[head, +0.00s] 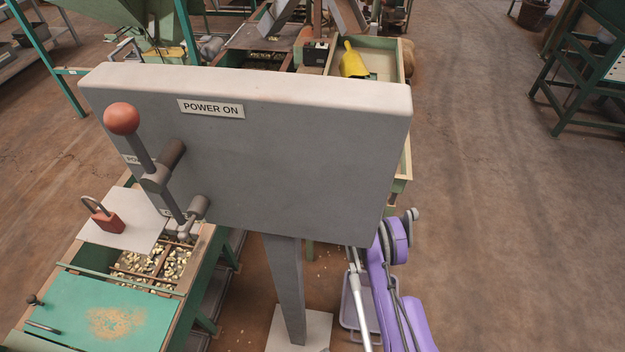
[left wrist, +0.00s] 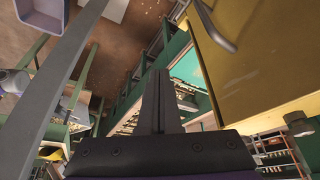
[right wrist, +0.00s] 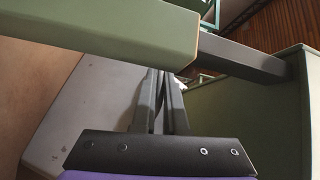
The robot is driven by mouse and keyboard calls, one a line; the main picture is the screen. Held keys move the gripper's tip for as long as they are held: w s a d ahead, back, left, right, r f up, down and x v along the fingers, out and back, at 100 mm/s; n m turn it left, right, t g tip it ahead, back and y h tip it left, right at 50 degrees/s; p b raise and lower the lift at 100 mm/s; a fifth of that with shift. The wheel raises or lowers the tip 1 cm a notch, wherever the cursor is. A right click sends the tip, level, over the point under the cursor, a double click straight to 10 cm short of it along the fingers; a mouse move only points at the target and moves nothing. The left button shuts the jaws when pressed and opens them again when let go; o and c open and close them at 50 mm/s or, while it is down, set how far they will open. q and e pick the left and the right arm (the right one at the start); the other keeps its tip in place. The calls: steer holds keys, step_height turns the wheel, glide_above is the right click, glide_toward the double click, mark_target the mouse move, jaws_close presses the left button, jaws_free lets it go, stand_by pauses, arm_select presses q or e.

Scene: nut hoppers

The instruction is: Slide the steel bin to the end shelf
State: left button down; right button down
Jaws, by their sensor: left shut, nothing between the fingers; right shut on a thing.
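In the right wrist view a flat grey surface (right wrist: 90,110), apparently the steel bin, slopes up beside my right fingers. My right gripper (right wrist: 163,80) is shut on what looks like its edge; the exact contact is hard to see. In the head view a pale grey bin (head: 348,314) shows low down beside my purple right arm, which hides part of it. The right fingertips are hidden there. My left gripper (left wrist: 157,78) is shut and empty in the left wrist view, and out of the head view. I cannot make out the end shelf.
A grey POWER ON panel (head: 260,150) with a red-knobbed lever (head: 122,118) blocks much of the head view. A green nut bench (head: 95,310) stands at left. A green beam (right wrist: 100,30) crosses above my right fingers. Open floor (head: 500,220) lies right.

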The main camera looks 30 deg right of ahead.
steer(key=shift+d, duration=0.3)
steer(key=shift+s+d, duration=0.4)
steer(key=shift+s, duration=0.45)
steer(key=c, duration=0.9)
jaws_free()
steer(key=shift+o, duration=0.2)
steer(key=shift+a, duration=0.1)
steer(key=s+d, duration=0.1)
steer(key=s, duration=0.9)
steer(key=shift+s+d+f, duration=0.2)
steer(key=shift+s+f, duration=0.05)
steer(key=shift+s, duration=0.05)
